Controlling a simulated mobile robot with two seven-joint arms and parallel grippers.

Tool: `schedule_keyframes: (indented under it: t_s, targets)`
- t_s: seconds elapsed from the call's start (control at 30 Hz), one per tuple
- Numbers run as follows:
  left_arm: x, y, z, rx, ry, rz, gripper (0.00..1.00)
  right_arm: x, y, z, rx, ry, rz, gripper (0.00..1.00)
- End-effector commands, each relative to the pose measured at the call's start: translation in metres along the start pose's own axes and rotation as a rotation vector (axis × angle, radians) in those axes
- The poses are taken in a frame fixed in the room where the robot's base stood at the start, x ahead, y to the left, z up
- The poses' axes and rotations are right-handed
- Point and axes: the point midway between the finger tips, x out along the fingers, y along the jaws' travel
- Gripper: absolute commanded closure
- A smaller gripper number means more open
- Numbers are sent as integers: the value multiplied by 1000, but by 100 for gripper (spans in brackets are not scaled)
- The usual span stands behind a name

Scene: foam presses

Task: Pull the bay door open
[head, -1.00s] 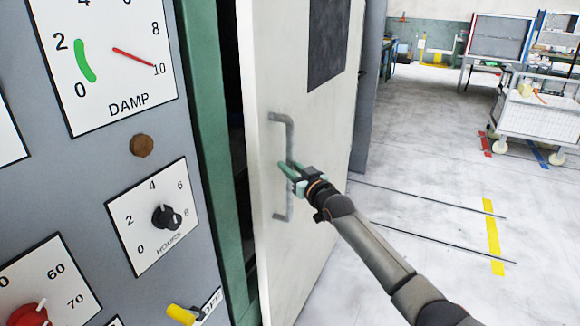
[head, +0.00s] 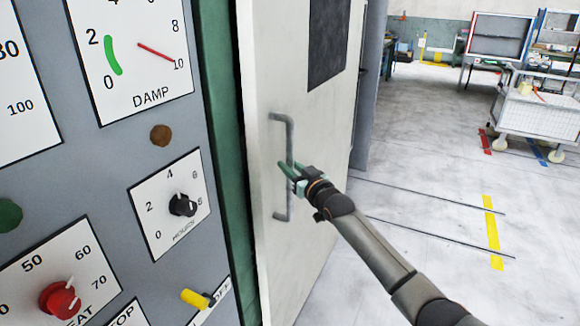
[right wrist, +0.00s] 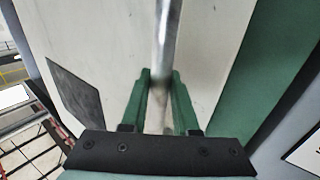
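The bay door (head: 325,120) is a tall off-white panel with a dark window, seen at a steep angle in the head view. Its grey bar handle (head: 289,140) stands upright near the door's left edge. My right gripper (head: 284,168) is at the middle of this handle. In the right wrist view, the green fingers (right wrist: 162,90) lie close on both sides of the handle bar (right wrist: 165,45), shut on it. The dark gap by the green frame (head: 222,80) is mostly hidden behind the frame. My left gripper is out of view.
A grey control panel (head: 120,175) with dials, a red knob (head: 60,300) and a yellow switch (head: 195,298) stands close at left. The floor (head: 430,170) right of the door is clear. A white cart (head: 530,115) stands farther back.

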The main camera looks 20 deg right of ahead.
Motion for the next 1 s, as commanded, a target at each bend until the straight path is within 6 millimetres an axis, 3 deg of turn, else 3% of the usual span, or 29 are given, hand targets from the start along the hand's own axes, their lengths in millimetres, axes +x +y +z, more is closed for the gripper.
schedule_keyframes:
  t_s: [0.03,0.23,0.63,1.0]
  targets:
    - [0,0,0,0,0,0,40,0,0,1,0,-1,0,65]
    - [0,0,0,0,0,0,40,0,0,0,0,0,0,43]
    - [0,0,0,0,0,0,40,-7,0,0,1,2,0,43]
    - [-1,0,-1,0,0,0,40,-58,0,1,0,0,-1,43]
